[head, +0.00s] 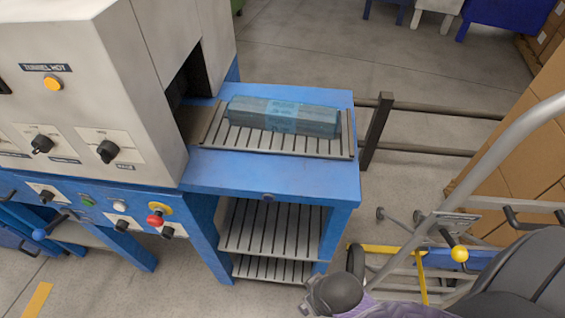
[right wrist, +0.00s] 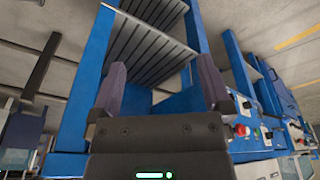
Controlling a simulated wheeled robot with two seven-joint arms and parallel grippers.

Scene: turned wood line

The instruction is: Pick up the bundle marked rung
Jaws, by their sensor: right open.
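A long bundle in bluish see-through wrap (head: 316,121) lies lengthwise on the slatted outfeed of the blue table. A lighter blue band with print wraps its middle; the print is too small to read, so I cannot tell if it says rung. My right gripper (right wrist: 162,68) is open and empty in the right wrist view, facing the table's legs and lower slatted shelves. In the head view only part of my right arm shows at the bottom right, low beside the table and apart from the bundle. My left gripper is not in view.
The blue table (head: 270,178) has slatted shelves (head: 262,228) below. A cream tunnel machine (head: 75,100) with knobs stands at its left. A dark rail (head: 425,146) runs off to the right, near a grey-framed trolley (head: 470,160) and cardboard boxes (head: 520,160).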

